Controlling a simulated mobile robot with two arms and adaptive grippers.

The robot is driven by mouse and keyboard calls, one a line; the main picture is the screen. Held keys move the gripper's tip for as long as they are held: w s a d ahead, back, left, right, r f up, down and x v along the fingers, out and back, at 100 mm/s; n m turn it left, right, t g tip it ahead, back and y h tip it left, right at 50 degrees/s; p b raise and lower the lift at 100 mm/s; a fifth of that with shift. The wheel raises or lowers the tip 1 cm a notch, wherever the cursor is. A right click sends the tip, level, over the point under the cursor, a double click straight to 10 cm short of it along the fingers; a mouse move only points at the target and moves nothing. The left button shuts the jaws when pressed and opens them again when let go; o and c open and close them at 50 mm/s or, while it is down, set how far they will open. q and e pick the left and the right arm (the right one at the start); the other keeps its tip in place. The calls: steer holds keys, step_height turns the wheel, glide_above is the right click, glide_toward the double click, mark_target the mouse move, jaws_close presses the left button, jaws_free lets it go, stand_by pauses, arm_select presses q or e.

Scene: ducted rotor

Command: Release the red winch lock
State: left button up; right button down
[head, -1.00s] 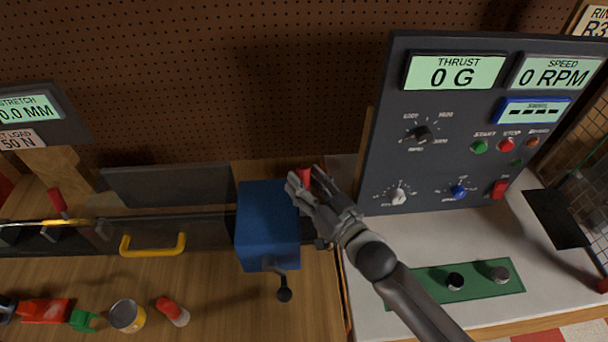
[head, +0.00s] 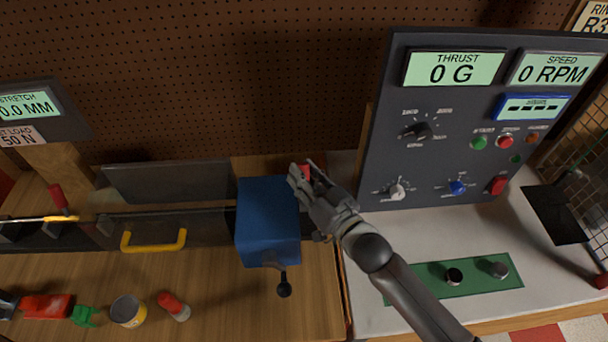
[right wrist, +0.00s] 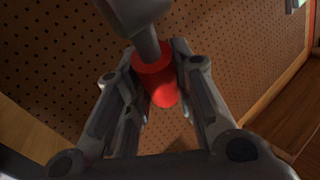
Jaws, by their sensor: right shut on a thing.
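The red winch lock (head: 306,172) is a small red knob at the back right of the blue winch box (head: 268,222). In the right wrist view the red knob (right wrist: 156,75) sits on a grey stem between my fingers. My right gripper (head: 306,177) is shut on the red knob, and its fingers hide part of it in the head view. A black crank handle (head: 284,290) hangs from the front of the blue box. My left gripper is in neither current view.
A dark control panel (head: 440,150) stands to the right, with a green strip of knobs (head: 470,285) on the white bench. A yellow handle (head: 153,240) is left of the blue box. A can (head: 128,311) and a red-tipped piece (head: 174,306) lie at the front left.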

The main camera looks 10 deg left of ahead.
steer(key=s+n+t+y+b, duration=0.1)
steer(key=b, duration=0.3)
steer(key=s+n+t+y+b, duration=0.1)
steer(key=y+b, duration=0.1)
steer(key=b, duration=0.2)
steer(key=s+n+y+b, duration=0.1)
steer(key=n+b, duration=0.1)
steer(key=b, duration=0.2)
steer(key=shift+s+d+r+t+y, duration=0.15)
steer(key=shift+s+d+t+y, duration=0.15)
steer(key=shift+d+t, duration=0.1)
steer(key=shift+s+r+n+y+b, duration=0.3)
steer(key=shift+n+y+b, duration=0.25)
steer(key=shift+b, duration=0.55)
steer(key=c, duration=1.2)
jaws_free()
